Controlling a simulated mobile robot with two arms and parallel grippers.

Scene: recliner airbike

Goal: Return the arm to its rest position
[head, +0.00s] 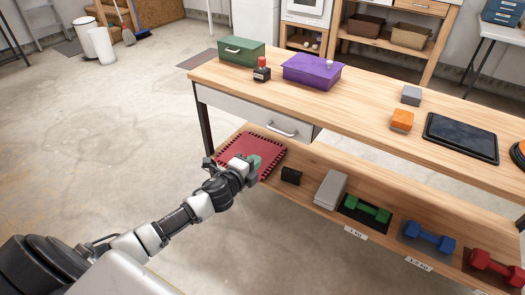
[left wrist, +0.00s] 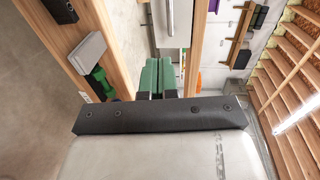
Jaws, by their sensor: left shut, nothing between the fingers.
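My left arm reaches in from the lower left in the head view. My left gripper (head: 255,161) is at its far end, in front of the red mat on the lower shelf of the workbench. In the left wrist view its green fingers (left wrist: 158,76) are together, with nothing visible between them. My right gripper is not in view.
The workbench top (head: 360,105) above holds a green box (head: 241,52), a purple box (head: 312,70) and a dark tray (head: 461,138). The lower shelf holds a grey box (head: 330,190) and green (head: 366,209), blue (head: 428,237) and red dumbbells (head: 495,266). Open floor (head: 120,130) lies left.

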